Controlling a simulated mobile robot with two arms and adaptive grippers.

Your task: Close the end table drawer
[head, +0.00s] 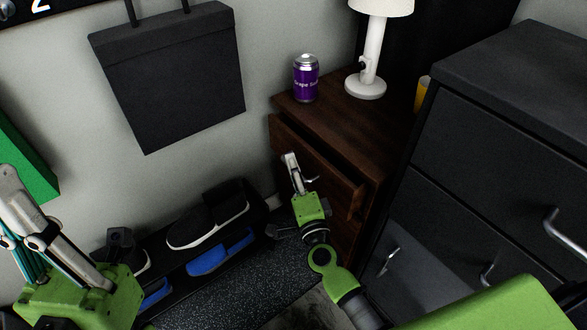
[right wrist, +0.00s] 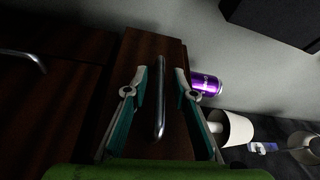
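The dark brown wooden end table (head: 327,128) stands against the wall in the head view. Its upper drawer (head: 330,170) is partly open, its front standing out from the body. In the right wrist view the drawer front (right wrist: 135,65) fills the middle, with a metal bar handle (right wrist: 160,97). My right gripper (head: 291,163) is at the drawer front; in the right wrist view its fingers (right wrist: 160,78) are apart, one on each side of the handle. Contact cannot be told. My left gripper (head: 15,205) is at the left edge of the head view, away from the table; its fingertips are unclear.
A purple soda can (head: 306,80) and a white lamp (head: 370,60) stand on the table top, with an orange cup (head: 422,94) behind. A dark cabinet (head: 500,110) stands close on the right. A low rack with shoes (head: 207,222) is at the left.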

